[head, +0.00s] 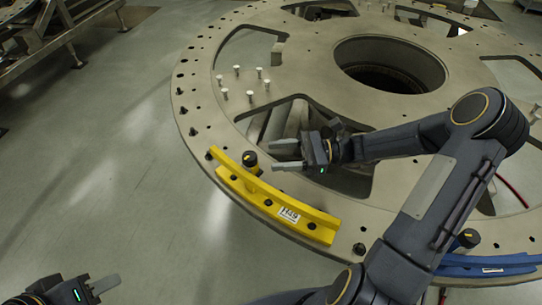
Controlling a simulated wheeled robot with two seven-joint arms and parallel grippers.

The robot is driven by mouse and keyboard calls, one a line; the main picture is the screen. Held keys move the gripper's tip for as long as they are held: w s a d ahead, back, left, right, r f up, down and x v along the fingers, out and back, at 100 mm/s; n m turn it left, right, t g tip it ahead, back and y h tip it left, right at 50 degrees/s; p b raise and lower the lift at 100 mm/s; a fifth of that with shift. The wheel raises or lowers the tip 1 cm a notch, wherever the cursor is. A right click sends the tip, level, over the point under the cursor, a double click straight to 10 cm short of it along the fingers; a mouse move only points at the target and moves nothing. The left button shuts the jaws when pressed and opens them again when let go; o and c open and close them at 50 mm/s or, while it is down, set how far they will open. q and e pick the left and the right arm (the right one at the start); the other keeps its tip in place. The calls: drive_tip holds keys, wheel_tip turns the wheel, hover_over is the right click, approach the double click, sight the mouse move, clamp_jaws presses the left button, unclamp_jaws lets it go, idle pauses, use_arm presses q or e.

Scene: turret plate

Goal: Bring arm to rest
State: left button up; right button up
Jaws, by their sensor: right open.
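My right gripper (285,155) is over the turret plate (196,75), its two fingers apart and pointing left, with nothing between them. It is just right of the black knob on the yellow curved bracket (312,215); whether it touches the knob cannot be told. The bracket lies along the plate's near left rim and bears a white label. My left gripper (106,284) is low at the bottom left, over the floor and away from the plate. Its fingers overlap from this angle, so their gap is hidden. No object shows in it.
A blue bracket (495,265) with a black knob is on the near right rim, partly behind my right arm. Several pale pegs (250,95) stand up on the plate. The plate has a large round centre hole and wide cutouts. A metal frame (45,40) stands back left. The left floor is clear.

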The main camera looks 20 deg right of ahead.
idle(0.4)
drive_tip(key=s+a+r+n+g+h, duration=0.35)
drive_tip(key=s+n+h, duration=0.35)
drive_tip(key=s+n, duration=0.3)
drive_tip(key=s+d+r+n+t+h, duration=0.1)
drive_tip(key=s+d+n+t+h, duration=0.2)
drive_tip(key=s+n+h, duration=0.3)
drive_tip(key=s+n+t, duration=0.1)
drive_tip(key=s+n, duration=0.2)
drive_tip(key=s, duration=0.1)
drive_tip(key=shift+d+r+h, duration=0.15)
drive_tip(key=shift+r+h, duration=0.15)
